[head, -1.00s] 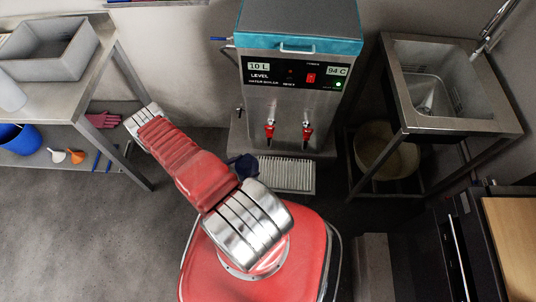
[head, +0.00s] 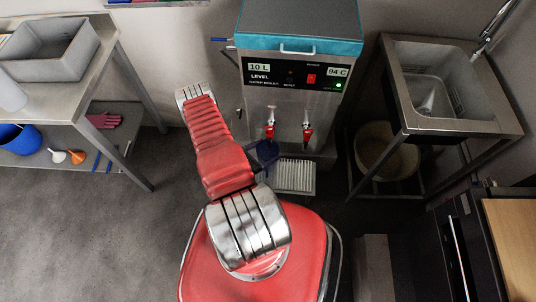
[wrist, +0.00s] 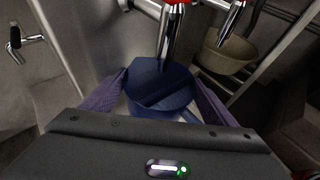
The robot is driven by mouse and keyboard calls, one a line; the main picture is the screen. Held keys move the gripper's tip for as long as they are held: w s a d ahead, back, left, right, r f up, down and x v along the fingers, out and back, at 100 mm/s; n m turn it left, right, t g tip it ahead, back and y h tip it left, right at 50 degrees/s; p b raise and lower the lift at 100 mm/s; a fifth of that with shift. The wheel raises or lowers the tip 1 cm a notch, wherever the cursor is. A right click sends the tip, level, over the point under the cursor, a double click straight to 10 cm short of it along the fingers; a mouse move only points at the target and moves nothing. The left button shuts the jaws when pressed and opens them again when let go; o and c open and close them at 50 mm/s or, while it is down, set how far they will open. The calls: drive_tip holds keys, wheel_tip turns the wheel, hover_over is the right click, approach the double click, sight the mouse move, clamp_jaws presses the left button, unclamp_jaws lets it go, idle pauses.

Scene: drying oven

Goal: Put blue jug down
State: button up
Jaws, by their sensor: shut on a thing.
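The blue jug (wrist: 160,100) is between the two purple fingers of my gripper (wrist: 158,82) in the wrist view, and the gripper is shut on it. The jug's open top faces the camera, and a metal tap spout (wrist: 171,45) is right at its far rim. In the head view the jug (head: 267,151) shows dark blue, just below the left red-handled tap (head: 269,130) of the water boiler. It is near the left end of the drip tray (head: 295,176). My arm hides part of this area. I cannot tell whether the jug touches the tray.
The water boiler (head: 296,75) stands against the wall, with a second tap (head: 307,132) to the right. A steel sink (head: 455,85) is at the right, with a beige bucket (head: 386,152) below it. A table with a grey tray (head: 45,50) is at the left.

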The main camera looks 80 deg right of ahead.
sight(275, 149)
drive_tip(key=shift+s+d, duration=0.15)
drive_tip(key=shift+d, duration=0.1)
drive_tip(key=shift+s+d, duration=0.15)
drive_tip(key=shift+d, duration=0.05)
drive_tip(key=shift+s+d+f, duration=0.15)
drive_tip(key=shift+f, duration=1.6)
drive_tip(key=o, duration=1.4)
drive_tip(key=shift+f, duration=0.1)
drive_tip(key=shift+o, duration=0.2)
